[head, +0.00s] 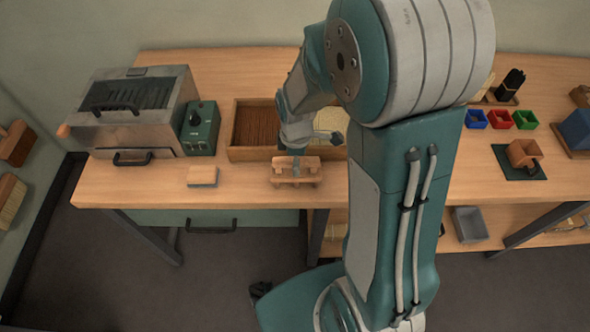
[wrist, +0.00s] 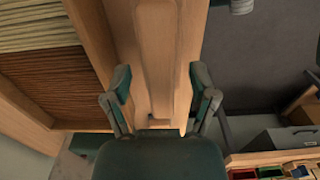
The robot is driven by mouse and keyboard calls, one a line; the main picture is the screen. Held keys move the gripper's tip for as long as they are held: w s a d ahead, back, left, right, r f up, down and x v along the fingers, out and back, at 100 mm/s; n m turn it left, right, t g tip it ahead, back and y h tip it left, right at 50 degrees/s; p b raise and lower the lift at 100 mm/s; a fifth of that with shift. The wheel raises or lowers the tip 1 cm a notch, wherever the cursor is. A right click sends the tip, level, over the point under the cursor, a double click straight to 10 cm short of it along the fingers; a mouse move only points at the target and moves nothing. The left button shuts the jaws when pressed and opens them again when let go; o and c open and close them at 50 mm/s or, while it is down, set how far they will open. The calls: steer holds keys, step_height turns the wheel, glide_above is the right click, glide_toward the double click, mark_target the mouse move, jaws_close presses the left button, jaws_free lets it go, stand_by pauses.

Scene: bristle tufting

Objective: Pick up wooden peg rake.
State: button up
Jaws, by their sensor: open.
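A light wooden piece, which looks like the wooden peg rake (head: 283,181), lies near the front edge of the workbench, below my arm's wrist in the head view. In the wrist view a long wooden bar (wrist: 157,45), apparently the same piece, runs down the middle between my fingers. My gripper (wrist: 160,88) is open, with one finger on each side of the bar and visible gaps between. Its lower end is partly hidden by my gripper's body, so I cannot see the pegs clearly.
A divided wooden tray (head: 240,155) of brown and pale fibres stands just behind. A small block (head: 202,176) lies to the left, near a green control box (head: 200,128) and a metal machine (head: 135,110). Coloured bins (head: 500,119) sit at the right. The bench's front edge is close.

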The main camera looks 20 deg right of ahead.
steer(key=shift+d, duration=0.2)
steer(key=shift+a, duration=0.1)
steer(key=shift+a+f, duration=0.2)
steer(key=shift+d, duration=0.2)
steer(key=shift+c, duration=0.3)
jaws_close()
